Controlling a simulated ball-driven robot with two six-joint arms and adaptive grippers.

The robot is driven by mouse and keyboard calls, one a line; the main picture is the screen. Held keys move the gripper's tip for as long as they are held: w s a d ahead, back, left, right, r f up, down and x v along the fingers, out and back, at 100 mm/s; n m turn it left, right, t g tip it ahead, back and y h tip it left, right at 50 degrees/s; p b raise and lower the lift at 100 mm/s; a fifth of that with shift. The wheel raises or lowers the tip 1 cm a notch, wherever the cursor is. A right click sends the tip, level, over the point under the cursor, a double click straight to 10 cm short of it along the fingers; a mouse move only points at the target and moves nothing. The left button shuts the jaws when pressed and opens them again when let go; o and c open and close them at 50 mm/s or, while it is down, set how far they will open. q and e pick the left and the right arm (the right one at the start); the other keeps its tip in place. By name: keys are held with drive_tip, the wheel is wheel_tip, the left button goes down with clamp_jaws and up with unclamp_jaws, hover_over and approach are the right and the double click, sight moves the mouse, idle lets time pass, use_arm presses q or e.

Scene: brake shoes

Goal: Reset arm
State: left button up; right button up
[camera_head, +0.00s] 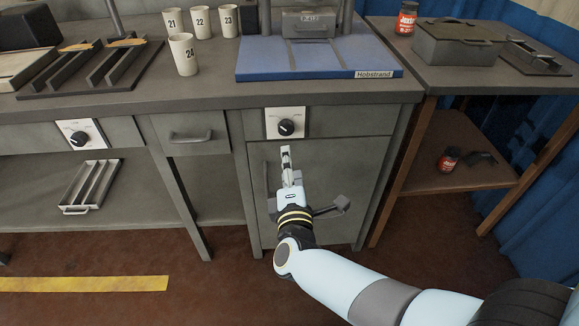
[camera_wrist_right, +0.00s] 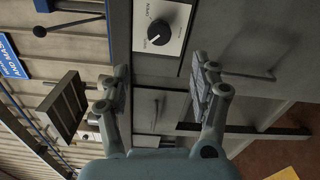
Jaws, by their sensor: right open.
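My right gripper (camera_head: 286,165) is in front of the cabinet below the worktop, just under a black dial knob (camera_head: 286,127) on a white plate. In the right wrist view the gripper (camera_wrist_right: 162,100) has its two fingers spread wide with nothing between them. The dial (camera_wrist_right: 158,32) shows beyond the fingers there, and the grey cabinet front (camera_wrist_right: 150,104) lies behind the gap. My right arm comes in from the lower right. My left gripper does not show in either view.
Numbered white cups (camera_head: 183,54) and a blue mat (camera_head: 264,68) labelled Hobstrand are on the worktop. A second dial (camera_head: 79,138) and a drawer handle (camera_head: 190,137) are to the left. A side table (camera_head: 440,80) holds a grey box and a red jar (camera_head: 406,19). Open floor lies in front.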

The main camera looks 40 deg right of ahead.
idle(0.4)
drive_tip(key=s+f+g+y, duration=0.5)
drive_tip(key=s+f+y, duration=0.2)
drive_tip(key=s+f, duration=1.4)
drive_tip(key=s+f+m+g, duration=0.3)
drive_tip(key=s+m, duration=0.1)
drive_tip(key=s, duration=0.4)
drive_tip(key=s+d+f+m+g+y, duration=0.1)
drive_tip(key=s+f+m+g, duration=0.2)
drive_tip(key=s, duration=0.5)
drive_tip(key=s+f+m+g, duration=0.3)
drive_tip(key=s+m, duration=0.3)
drive_tip(key=s, duration=0.2)
drive_tip(key=shift+d+f+g, duration=0.25)
drive_tip(key=shift+f+g, duration=0.05)
drive_tip(key=shift+f, duration=0.25)
drive_tip(key=shift+s, duration=0.1)
